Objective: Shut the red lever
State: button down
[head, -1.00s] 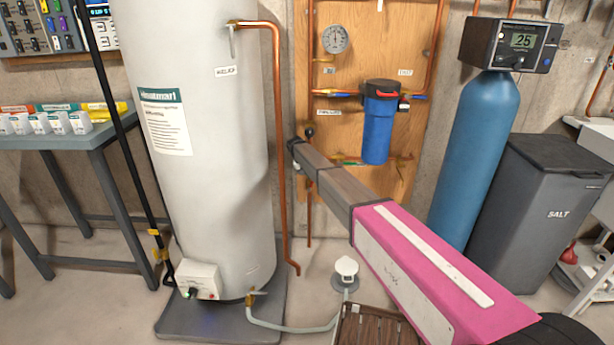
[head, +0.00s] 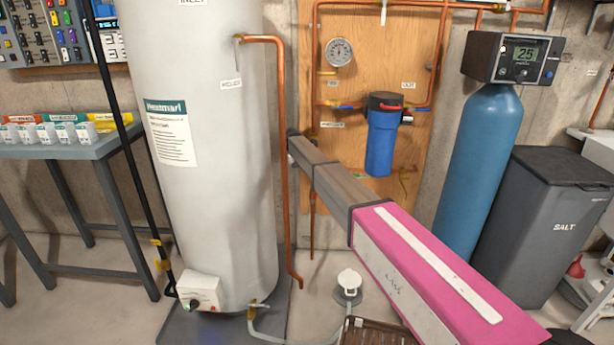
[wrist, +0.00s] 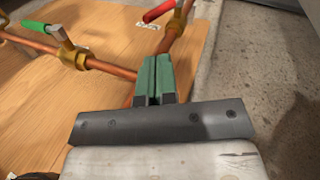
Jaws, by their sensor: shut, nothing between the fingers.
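In the wrist view a red lever (wrist: 158,11) sits on a brass valve (wrist: 178,22) on a copper pipe, at the top just beyond my fingertips. My gripper (wrist: 154,62) has green fingers pressed together with nothing between them. It is beside the pipe and the wooden board; I cannot tell whether it touches the pipe. In the head view my arm hides the gripper and part of the lower pipework.
The wooden board (head: 345,70) carries a pressure gauge (head: 339,52) and a blue filter (head: 380,140). A white water heater (head: 200,220) stands left of my arm. A blue tank (head: 478,170) and a grey salt bin (head: 545,230) stand at right. Bare floor shows below the board.

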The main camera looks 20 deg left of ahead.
jog(key=a, duration=0.1)
jog(key=s+a+m+y, duration=0.1)
jog(key=shift+s+a+f, duration=0.2)
jog(key=shift+a+f, duration=0.1)
jog(key=shift+f, duration=0.05)
jog(key=shift+f, duration=0.1)
send_over(312, 201)
jog(key=shift+s+a+f, duration=0.1)
jog(key=shift+f, duration=2.55)
jog(key=shift+a+f, duration=0.1)
jog(key=shift+f, duration=2.55)
jog(key=shift+d, duration=0.1)
jog(key=shift+d+y, duration=0.2)
jog(key=shift+y, duration=0.3)
